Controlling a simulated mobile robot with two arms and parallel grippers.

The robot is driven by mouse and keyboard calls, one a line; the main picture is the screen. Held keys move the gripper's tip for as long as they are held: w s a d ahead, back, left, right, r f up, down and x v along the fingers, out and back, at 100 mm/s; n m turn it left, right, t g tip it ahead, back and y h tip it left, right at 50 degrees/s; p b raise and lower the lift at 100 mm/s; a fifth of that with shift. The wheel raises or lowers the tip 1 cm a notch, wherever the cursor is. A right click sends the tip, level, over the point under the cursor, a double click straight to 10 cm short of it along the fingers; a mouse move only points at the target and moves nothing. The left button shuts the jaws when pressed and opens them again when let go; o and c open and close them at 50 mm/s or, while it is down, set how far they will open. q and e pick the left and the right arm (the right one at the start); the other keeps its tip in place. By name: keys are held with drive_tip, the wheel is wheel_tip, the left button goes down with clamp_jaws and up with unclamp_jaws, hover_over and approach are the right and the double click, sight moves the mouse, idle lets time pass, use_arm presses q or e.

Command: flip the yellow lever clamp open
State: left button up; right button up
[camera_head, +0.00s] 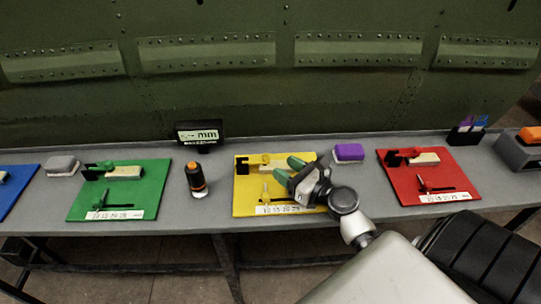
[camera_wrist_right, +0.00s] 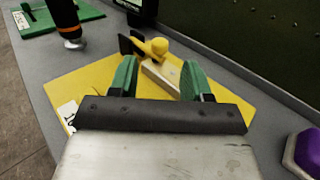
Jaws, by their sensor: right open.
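The yellow board (camera_head: 243,199) lies on the grey bench in the middle of the head view. At its back left sits the clamp, with a black bracket and a yellow lever (camera_wrist_right: 155,46) ending in a round knob. My left gripper is out of view.
A green board (camera_head: 120,200) and a red board (camera_head: 440,180) with similar clamps lie either side. A black and orange cylinder (camera_head: 196,180) stands left of the yellow board. A display (camera_head: 199,132) and a purple block (camera_head: 348,153) are behind. A green riveted wall rises at the back.

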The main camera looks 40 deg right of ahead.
sight(269, 158)
drive_tip(key=x, duration=0.5)
drive_tip(key=shift+w+a+f+p, duration=0.1)
drive_tip(key=shift+w+p, duration=0.2)
clamp_jaws()
